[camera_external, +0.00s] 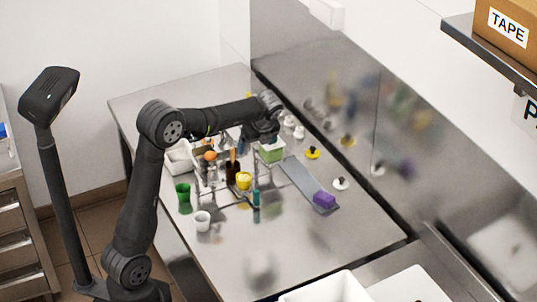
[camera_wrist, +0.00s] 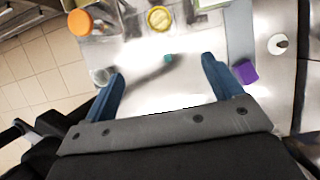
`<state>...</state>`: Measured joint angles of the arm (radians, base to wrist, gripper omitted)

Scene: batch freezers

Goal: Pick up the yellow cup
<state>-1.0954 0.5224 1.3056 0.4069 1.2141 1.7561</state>
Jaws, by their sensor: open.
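The yellow cup (camera_external: 243,181) stands on the metal table among several small items, left of and nearer the camera than my gripper (camera_external: 268,137). In the wrist view, a round yellow object (camera_wrist: 160,19), which looks like the cup from above, is near the top centre. It lies beyond the blue fingertips of my gripper (camera_wrist: 163,70) and apart from them. The fingers are spread wide with nothing held between them. In the external view the fingertips are hard to make out.
A teal bottle (camera_external: 256,197), dark brown bottle (camera_external: 232,168), green cup (camera_external: 183,192) and white cup (camera_external: 202,221) stand near the yellow cup. A green-topped box (camera_external: 271,153) is close below my gripper. A purple block (camera_external: 324,200) lies right. The table's front is clear.

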